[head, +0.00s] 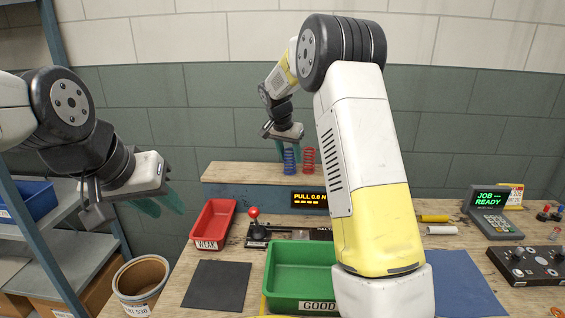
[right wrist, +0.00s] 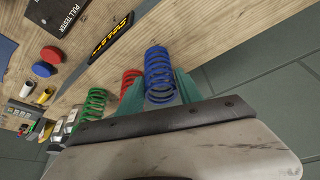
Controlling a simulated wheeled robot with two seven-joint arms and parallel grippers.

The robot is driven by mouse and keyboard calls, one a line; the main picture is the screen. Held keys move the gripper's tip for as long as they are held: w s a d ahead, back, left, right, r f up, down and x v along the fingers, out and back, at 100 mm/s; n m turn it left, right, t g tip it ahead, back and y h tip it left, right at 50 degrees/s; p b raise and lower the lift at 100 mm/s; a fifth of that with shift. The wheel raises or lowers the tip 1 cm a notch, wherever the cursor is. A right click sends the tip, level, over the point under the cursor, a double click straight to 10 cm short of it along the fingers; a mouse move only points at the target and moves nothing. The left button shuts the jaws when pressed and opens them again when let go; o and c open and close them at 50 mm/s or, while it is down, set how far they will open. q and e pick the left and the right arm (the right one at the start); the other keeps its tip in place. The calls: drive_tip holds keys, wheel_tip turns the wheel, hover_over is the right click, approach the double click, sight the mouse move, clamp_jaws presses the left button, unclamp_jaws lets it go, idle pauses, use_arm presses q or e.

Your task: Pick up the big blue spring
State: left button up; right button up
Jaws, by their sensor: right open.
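The big blue spring (head: 290,161) stands upright on the raised wooden shelf at the back. It also shows in the right wrist view (right wrist: 158,75). My right gripper (right wrist: 160,90) is open, with one teal finger on each side of the blue spring; I cannot tell whether they touch it. In the head view my right gripper (head: 287,146) is at the spring's upper part. A red spring (head: 309,160) stands close beside the blue one, near one finger. My left gripper (head: 160,204) hangs open and empty at the left, away from the springs.
A green spring (right wrist: 92,104) stands beyond the red one. On the bench are a red tray (head: 213,222), a green tray (head: 300,254), a dark mat (head: 217,286) and a red-knobbed lever (head: 254,213). A display reading "PULL" (head: 309,199) is on the shelf front. My right arm hides part of the bench.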

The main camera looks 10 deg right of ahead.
drive_tip(key=shift+w+f, duration=0.15)
drive_tip(key=shift+f, duration=0.2)
clamp_jaws()
drive_tip(key=shift+r, duration=0.15)
